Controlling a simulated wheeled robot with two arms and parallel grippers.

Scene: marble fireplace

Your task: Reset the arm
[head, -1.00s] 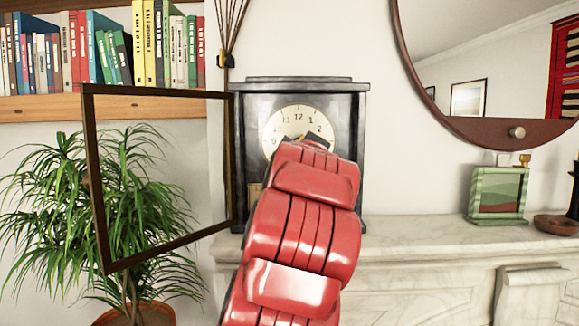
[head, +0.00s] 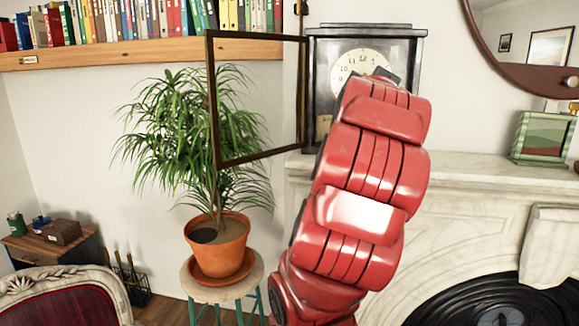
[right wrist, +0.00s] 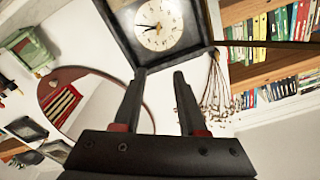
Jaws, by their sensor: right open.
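My red right arm (head: 360,180) rises in the middle of the head view, in front of the mantel and the lower part of a black clock (head: 322,70). Its gripper is mostly hidden there behind the arm. In the right wrist view my right gripper (right wrist: 159,77) shows two black fingers spread apart with nothing between them. They point toward the clock, whose white face (right wrist: 158,24) is beyond the tips. The clock's framed glass door (head: 212,100) is swung open to the left. My left gripper is out of view.
A potted plant (head: 217,245) on a stool stands left of the mantel (head: 460,172), below a bookshelf (head: 150,53). A green frame (head: 541,138) and a round mirror (head: 487,50) are at right. A red chair (head: 70,300) is at lower left.

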